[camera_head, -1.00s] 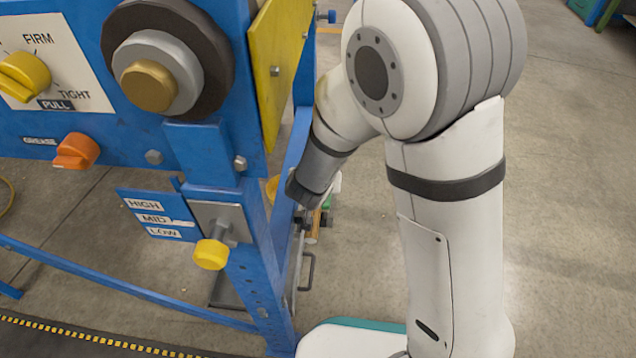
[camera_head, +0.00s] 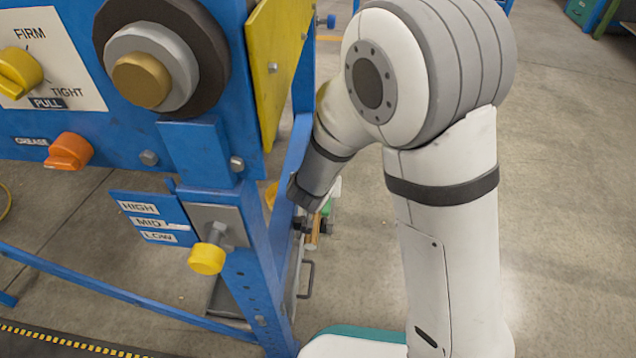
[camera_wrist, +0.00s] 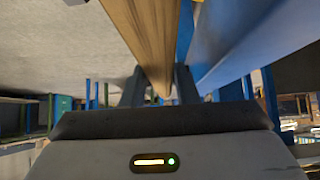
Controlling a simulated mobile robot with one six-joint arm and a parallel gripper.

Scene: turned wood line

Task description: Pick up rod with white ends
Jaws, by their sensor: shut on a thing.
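A long brown wooden rod (camera_wrist: 148,35) runs between the two dark fingers of my gripper (camera_wrist: 160,84) in the wrist view. The fingers are shut on it, one on each side. No white end of this rod shows in the wrist view. In the head view my gripper (camera_head: 313,226) is low behind the blue frame, mostly hidden by my own wrist. A short piece of the wood (camera_head: 313,236) shows between dark fingers there. Small green and white patches show just beside it, and I cannot tell what they belong to.
A blue machine frame (camera_head: 262,255) stands close to the left of my gripper. It carries a yellow plate (camera_head: 275,70), a yellow knob (camera_head: 207,258) and an orange knob (camera_head: 69,151). In the wrist view a blue beam (camera_wrist: 250,35) runs close beside the rod. Open concrete floor (camera_head: 565,200) lies to the right.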

